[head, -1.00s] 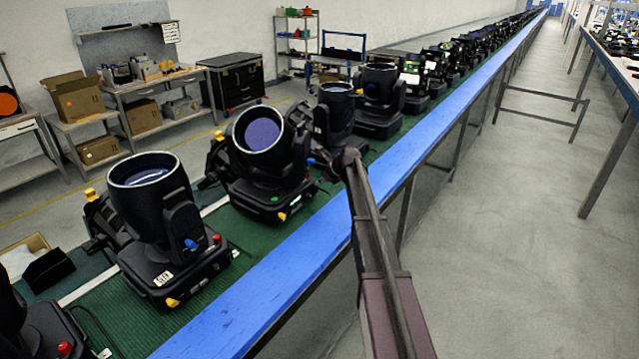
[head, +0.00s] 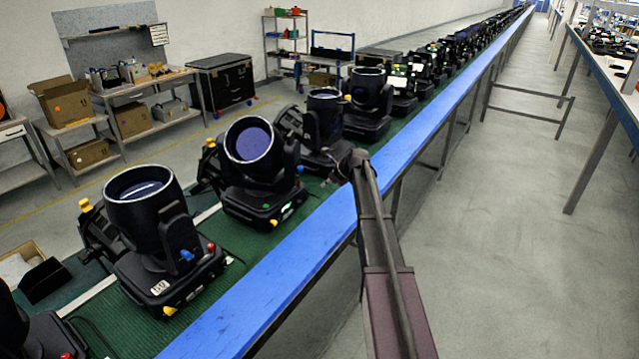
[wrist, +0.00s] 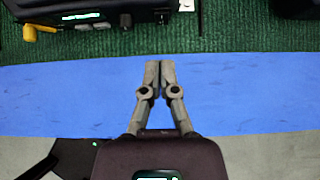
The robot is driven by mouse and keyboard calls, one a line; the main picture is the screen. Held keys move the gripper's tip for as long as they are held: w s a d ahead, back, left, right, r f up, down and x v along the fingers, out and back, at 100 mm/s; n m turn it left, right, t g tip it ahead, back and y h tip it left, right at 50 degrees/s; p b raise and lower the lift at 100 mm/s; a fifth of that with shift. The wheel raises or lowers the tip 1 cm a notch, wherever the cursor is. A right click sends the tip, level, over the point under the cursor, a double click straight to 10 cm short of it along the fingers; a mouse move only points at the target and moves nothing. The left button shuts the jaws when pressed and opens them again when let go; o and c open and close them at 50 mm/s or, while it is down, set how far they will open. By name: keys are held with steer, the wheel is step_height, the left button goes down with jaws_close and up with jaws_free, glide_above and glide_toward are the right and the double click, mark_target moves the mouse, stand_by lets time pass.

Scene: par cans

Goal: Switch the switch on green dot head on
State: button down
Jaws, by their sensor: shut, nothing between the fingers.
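In the wrist view a black base (wrist: 95,12) at the top shows a green-lit display (wrist: 82,17) and a yellow knob (wrist: 28,30); I cannot tell the switch apart. My gripper (wrist: 160,64) is shut and empty over the blue rail, with its tips just short of the green belt and apart from the base.
The blue rail (head: 285,285) runs along the conveyor's near edge. A nearer lamp (head: 150,225) stands at left, and further lamps (head: 325,120) line the belt behind.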

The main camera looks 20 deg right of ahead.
steer(key=shift+p+v, duration=1.7)
steer(key=shift+v, duration=0.75)
steer(key=shift+w+r, duration=0.15)
steer(key=shift+w, duration=0.05)
steer(key=shift+s+a, duration=0.1)
steer(key=s+a+f+n+g+h+b, duration=0.1)
steer(key=s+a+f+n+g+b, duration=0.1)
steer(key=s+a+n, duration=0.4)
steer(key=s+a+f+n+g+h+b, duration=0.2)
steer(key=s+a+f+n, duration=0.3)
steer(key=s+n, duration=0.8)
steer(key=s+a+f+n+g+h+b, duration=0.2)
steer(key=s+a+f+n, duration=0.2)
steer(key=s+a+n, duration=0.5)
steer(key=s, duration=0.8)
steer(key=shift+s+g, duration=0.4)
